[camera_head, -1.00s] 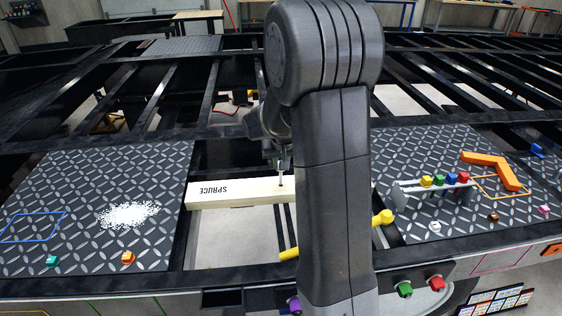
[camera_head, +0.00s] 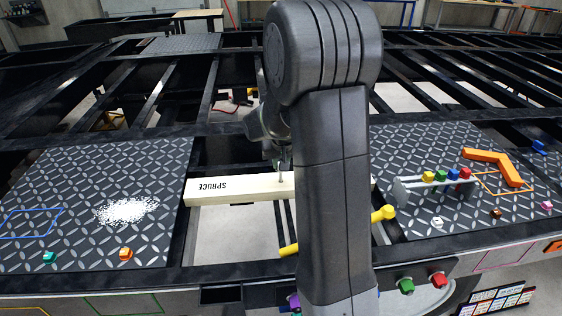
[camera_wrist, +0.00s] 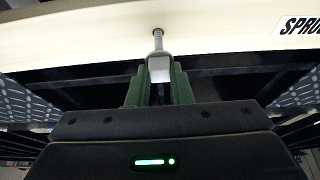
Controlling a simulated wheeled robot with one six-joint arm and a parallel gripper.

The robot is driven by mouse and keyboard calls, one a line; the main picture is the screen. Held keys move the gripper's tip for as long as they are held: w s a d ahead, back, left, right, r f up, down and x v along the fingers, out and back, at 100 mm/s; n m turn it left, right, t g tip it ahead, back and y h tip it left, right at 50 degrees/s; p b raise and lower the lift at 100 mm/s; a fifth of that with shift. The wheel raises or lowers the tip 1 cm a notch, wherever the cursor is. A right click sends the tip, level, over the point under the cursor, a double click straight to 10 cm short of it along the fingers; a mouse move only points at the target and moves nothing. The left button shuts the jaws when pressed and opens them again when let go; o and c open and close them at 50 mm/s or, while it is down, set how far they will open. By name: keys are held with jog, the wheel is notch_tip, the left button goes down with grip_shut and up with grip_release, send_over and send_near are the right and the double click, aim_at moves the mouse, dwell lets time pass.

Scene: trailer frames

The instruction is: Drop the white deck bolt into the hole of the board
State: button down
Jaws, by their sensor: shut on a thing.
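The pale wooden board (camera_head: 238,187), marked SPRUCE, lies across the gap between two deck plates. In the wrist view the board (camera_wrist: 90,38) fills the top, with a dark hole near its middle. My gripper (camera_wrist: 160,82) has green fingers shut on the white deck bolt (camera_wrist: 159,68). The bolt's thin shank points at the hole and its end overlaps the hole's edge; I cannot tell how far in it is. In the head view my gripper (camera_head: 283,165) is just above the board, partly hidden by my arm.
A rack (camera_head: 412,191) with several coloured pieces stands on the right plate, beside an orange angled piece (camera_head: 495,167). A yellow-ended bar (camera_head: 383,213) is below and right of the board. White grains (camera_head: 126,211) lie on the left plate. Open gaps separate the dark beams.

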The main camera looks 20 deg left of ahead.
jog(key=shift+f+b, duration=1.05)
jog(key=shift+f, duration=0.25)
jog(key=c, duration=1.2)
grip_release()
jog(key=shift+r, duration=0.1)
jog(key=v, duration=1.3)
jog(key=shift+s+r, duration=0.2)
jog(key=shift+r, duration=0.1)
